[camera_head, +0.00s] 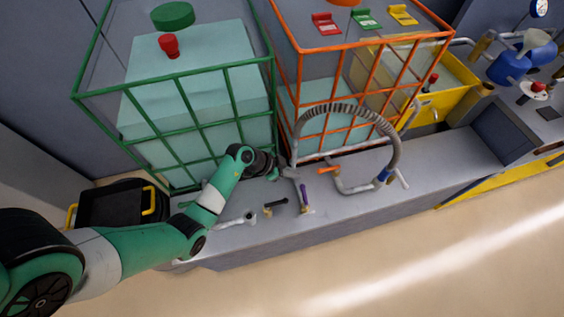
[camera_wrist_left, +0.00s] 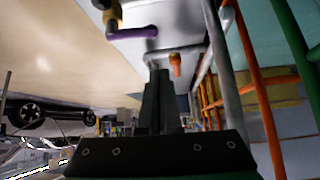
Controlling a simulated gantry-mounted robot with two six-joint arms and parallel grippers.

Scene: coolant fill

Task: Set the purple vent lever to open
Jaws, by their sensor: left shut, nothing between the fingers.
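The purple vent lever (camera_head: 304,195) stands on the grey bench ledge, with a brass-coloured fitting at its near end. It also shows at the top left of the left wrist view (camera_wrist_left: 130,34), lying lengthwise across the picture. My left gripper (camera_head: 288,172) is shut and empty, just behind and left of the purple lever in the head view. Its closed fingers show in the left wrist view (camera_wrist_left: 158,80), apart from the lever. My right gripper is not in view.
A black lever (camera_head: 276,203) and a white-handled valve (camera_head: 238,219) are left of the purple lever. An orange lever (camera_head: 328,170) and a hose on a grey pipe (camera_head: 345,108) are to the right. Green (camera_head: 198,125) and orange (camera_head: 300,95) tank cages stand behind.

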